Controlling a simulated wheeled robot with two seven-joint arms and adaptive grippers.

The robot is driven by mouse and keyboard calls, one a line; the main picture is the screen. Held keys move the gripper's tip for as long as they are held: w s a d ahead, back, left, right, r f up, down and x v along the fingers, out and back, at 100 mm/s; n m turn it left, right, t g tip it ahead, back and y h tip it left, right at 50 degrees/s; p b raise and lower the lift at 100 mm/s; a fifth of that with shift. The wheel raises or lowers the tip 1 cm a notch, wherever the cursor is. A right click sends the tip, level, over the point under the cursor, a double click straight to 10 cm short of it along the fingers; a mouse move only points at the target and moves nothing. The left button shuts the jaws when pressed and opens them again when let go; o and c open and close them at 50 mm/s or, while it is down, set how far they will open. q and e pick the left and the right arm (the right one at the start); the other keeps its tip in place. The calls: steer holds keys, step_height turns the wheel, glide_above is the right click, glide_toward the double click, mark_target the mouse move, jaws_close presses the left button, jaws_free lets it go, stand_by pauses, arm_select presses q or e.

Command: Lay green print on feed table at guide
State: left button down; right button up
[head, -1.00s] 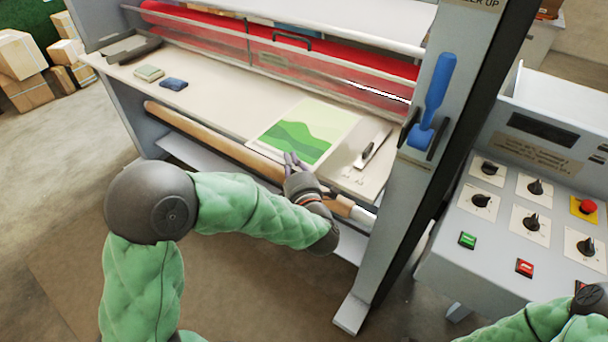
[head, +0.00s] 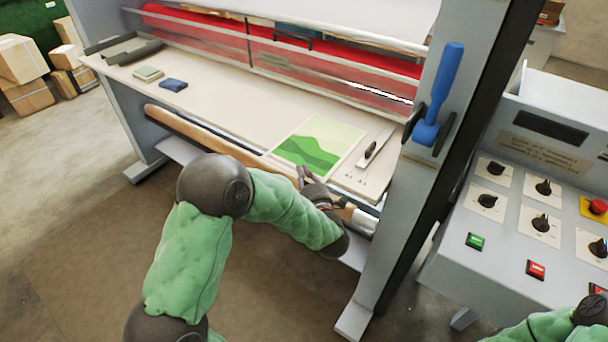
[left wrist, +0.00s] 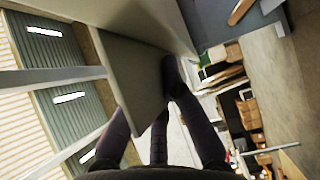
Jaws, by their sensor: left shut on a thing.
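The green print (head: 315,146), a sheet with pale and dark green hill shapes and a light border, is over the front edge of the beige feed table (head: 225,104), left of a pale metal strip with a black knob (head: 372,149), which looks like the guide. I cannot tell whether it lies flat. My left gripper (head: 304,177) is at the print's near edge, shut on it; the arm hides part of this edge. In the left wrist view, the fingers (left wrist: 150,108) meet a pale sheet-like surface (left wrist: 142,75). My right gripper is out of view.
Red rollers (head: 350,57) behind a clear shield run along the table's back. A wooden roll (head: 215,137) lies below the front edge. A grey post with a blue lever (head: 437,95) and a control panel (head: 530,210) stand right. Small pads (head: 173,85) lie left on the table.

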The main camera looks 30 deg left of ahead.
arm_select(q)
steer(key=shift+f, duration=0.15)
steer(key=c, duration=1.4)
jaws_free()
